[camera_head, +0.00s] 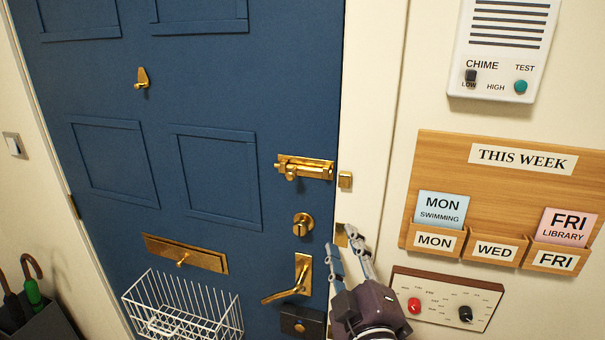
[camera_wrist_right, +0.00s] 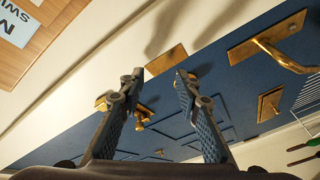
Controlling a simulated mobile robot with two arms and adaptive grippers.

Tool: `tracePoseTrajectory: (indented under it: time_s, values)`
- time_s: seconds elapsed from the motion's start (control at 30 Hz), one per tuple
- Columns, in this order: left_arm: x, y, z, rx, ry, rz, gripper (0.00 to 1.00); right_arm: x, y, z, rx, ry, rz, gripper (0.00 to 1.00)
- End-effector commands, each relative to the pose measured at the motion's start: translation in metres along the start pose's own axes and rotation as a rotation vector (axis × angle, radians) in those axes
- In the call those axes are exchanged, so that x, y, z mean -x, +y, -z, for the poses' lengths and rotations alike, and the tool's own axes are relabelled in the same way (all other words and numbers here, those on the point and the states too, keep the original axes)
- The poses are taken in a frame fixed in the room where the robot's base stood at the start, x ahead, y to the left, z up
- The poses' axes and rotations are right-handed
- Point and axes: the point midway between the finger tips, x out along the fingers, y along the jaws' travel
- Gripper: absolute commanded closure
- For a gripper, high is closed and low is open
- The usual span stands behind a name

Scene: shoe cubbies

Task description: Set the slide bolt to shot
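The brass slide bolt (camera_head: 305,167) is mounted on the blue door near its right edge. Its knob sits toward the left part of the bolt plate, and a gap shows between the bolt and the brass keeper (camera_head: 345,180) on the white frame. My right gripper (camera_head: 343,244) is below the bolt and keeper, in front of the door edge, with its fingers apart and nothing between them. In the right wrist view the open fingers (camera_wrist_right: 158,78) show, with the slide bolt (camera_wrist_right: 143,113) beyond, partly hidden by a finger. My left gripper is out of view.
Below the bolt are a brass thumb-turn (camera_head: 302,224) and a lever handle (camera_head: 289,280). A brass strike plate (camera_head: 341,235) is behind my right gripper. A wooden board (camera_head: 440,165) and a control box (camera_head: 440,297) are on the right wall. A wire basket (camera_head: 185,305) hangs low.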

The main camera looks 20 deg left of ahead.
Motion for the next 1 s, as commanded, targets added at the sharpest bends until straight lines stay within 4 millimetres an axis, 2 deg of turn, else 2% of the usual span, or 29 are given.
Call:
tracePoseTrajectory:
  time_s: [0.03,0.1,0.2,0.23,0.37,0.8,1.0]
  values:
    - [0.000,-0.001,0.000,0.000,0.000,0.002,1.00,-0.006,0.011,0.034,0.068,0.081,-0.040,0.69]
    - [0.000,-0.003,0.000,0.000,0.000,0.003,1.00,-0.009,0.019,0.070,0.148,0.169,-0.086,0.69]
    - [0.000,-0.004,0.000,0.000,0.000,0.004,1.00,-0.009,0.025,0.104,0.223,0.250,-0.129,0.69]
    - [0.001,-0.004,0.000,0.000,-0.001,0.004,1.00,-0.009,0.026,0.109,0.236,0.264,-0.136,0.69]
    - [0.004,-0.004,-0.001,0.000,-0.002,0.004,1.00,-0.016,0.029,0.121,0.257,0.284,-0.149,0.69]
    - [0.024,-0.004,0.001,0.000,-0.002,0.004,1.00,-0.074,0.035,0.137,0.251,0.280,-0.146,0.69]
    - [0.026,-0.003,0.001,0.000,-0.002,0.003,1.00,-0.082,0.035,0.139,0.251,0.281,-0.146,0.69]
